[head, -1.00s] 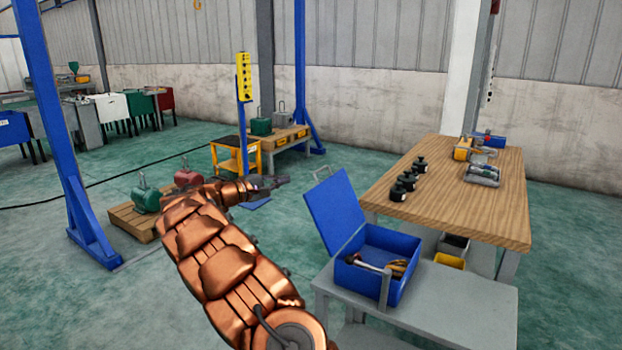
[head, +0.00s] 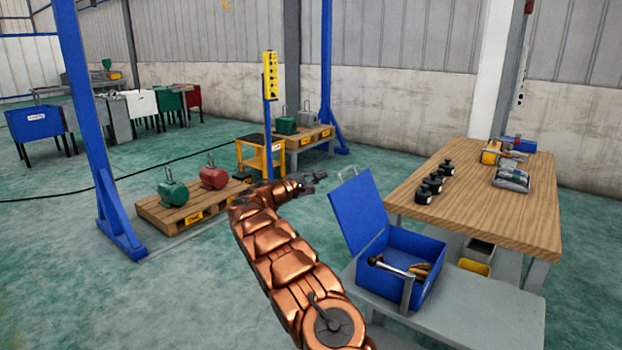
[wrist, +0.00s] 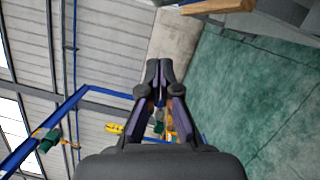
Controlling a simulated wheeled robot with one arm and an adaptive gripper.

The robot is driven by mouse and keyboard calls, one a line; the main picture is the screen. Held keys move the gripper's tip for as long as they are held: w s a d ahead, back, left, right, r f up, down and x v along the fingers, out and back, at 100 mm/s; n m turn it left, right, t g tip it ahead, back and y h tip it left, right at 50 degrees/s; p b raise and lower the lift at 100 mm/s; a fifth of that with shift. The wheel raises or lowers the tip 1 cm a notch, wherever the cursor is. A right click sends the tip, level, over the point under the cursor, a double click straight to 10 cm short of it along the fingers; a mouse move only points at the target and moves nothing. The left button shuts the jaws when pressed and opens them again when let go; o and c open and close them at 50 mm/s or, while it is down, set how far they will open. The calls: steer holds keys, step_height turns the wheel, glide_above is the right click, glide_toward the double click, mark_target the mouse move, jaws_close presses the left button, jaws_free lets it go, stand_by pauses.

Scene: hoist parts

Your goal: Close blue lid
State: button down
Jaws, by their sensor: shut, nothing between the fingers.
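The blue lid (head: 358,212) stands open, tilted up on the left side of the blue box (head: 426,250), with a wire handle at its top. The box sits on a grey bench and holds tools, among them a hammer (head: 388,266). My gripper (head: 322,177) is just left of the lid's upper edge in the head view, apart from it in the picture; the depth between them is hard to judge. In the wrist view my gripper (wrist: 160,66) has its fingers together with nothing between them. The lid is not clearly seen there.
A wooden table (head: 480,205) with black weights (head: 436,180) and other parts stands right of and behind the box. The grey bench (head: 480,308) has bare room at its right. A pallet (head: 190,212) with green and red hoists lies to the left on open floor.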

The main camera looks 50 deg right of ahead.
steer(key=shift+s+d+r+p, duration=0.15)
steer(key=shift+s+d+r, duration=0.1)
steer(key=shift+s+d, duration=0.4)
steer(key=shift+s+d+r+p, duration=0.25)
steer(key=shift+s+d, duration=0.1)
steer(key=shift+s, duration=0.5)
steer(key=shift+s+d+r+p, duration=0.1)
steer(key=shift+s+d+r, duration=0.15)
steer(key=shift+s+d, duration=0.4)
steer(key=shift+s+a+b, duration=0.15)
steer(key=shift+s+b, duration=0.05)
steer(key=shift+b, duration=0.1)
